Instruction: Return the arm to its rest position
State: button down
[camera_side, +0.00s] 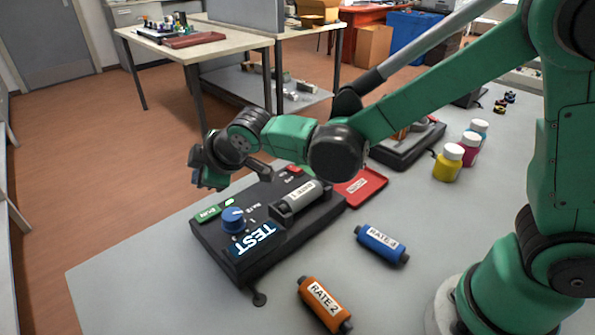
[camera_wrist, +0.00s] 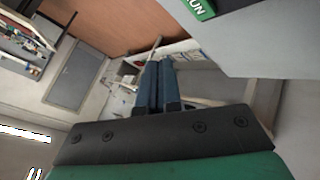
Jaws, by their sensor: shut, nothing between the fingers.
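My gripper (camera_side: 208,182) is in the air above the left end of the black test device (camera_side: 235,258). In the wrist view its two dark fingers (camera_wrist: 158,82) lie together, shut and empty. The device has a blue knob (camera_side: 233,220), a green RUN label (camera_side: 209,212) and a TEST label (camera_side: 254,241). A grey cartridge marked RATE 1 (camera_side: 301,196) sits in the device's slot. An orange RATE 2 cartridge (camera_side: 324,303) and a blue RATE 4 cartridge (camera_side: 382,244) lie on the grey table (camera_side: 160,275).
A red tray (camera_side: 362,187) lies behind the device. Yellow (camera_side: 447,165), magenta and blue bottles stand at the right. Another dark device (camera_side: 408,148) is partly behind my arm. The table's front left is clear. A side table (camera_side: 170,52) stands beyond.

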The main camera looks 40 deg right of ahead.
jog(key=s+d+r+m+g+h, duration=0.1)
jog(key=s+d+r+m+g, duration=0.1)
jog(key=s+d+m, duration=0.9)
jog(key=s+d+r, duration=0.1)
jog(key=s+d, duration=0.3)
jog(key=shift+s+d+h, duration=0.15)
jog(key=shift+s+h, duration=0.1)
jog(key=shift+h, duration=0.15)
